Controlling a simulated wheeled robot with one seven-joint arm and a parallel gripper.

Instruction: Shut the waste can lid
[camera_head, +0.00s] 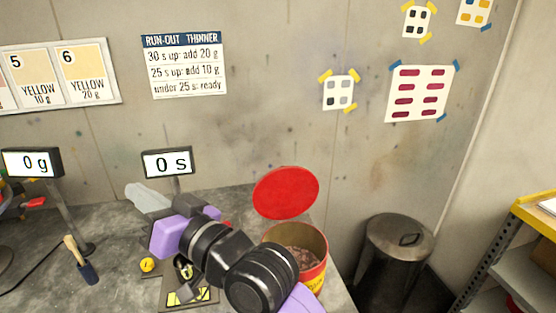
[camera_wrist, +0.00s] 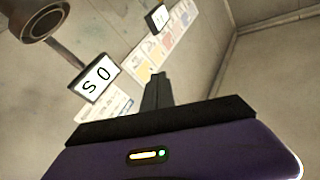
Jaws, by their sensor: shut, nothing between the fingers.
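The waste can (camera_head: 316,277) is a red can with a yellow band, standing on the right end of the grey bench in the head view. Its round red lid (camera_head: 287,193) stands raised above the rim, tilted back, so the can is open. Brownish crumpled material shows inside. My arm crosses in front of the can's left side and hides part of it. My gripper (camera_wrist: 156,80) is shut and empty in the wrist view, its fingers toward the wall.
A timer display (camera_head: 167,163) reading 0 s and a scale display (camera_head: 32,162) stand at the back. A brush (camera_head: 80,258) is at left. A lidded metal bin (camera_head: 398,250) stands on the floor right of the bench, near a yellow-edged shelf (camera_head: 535,215).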

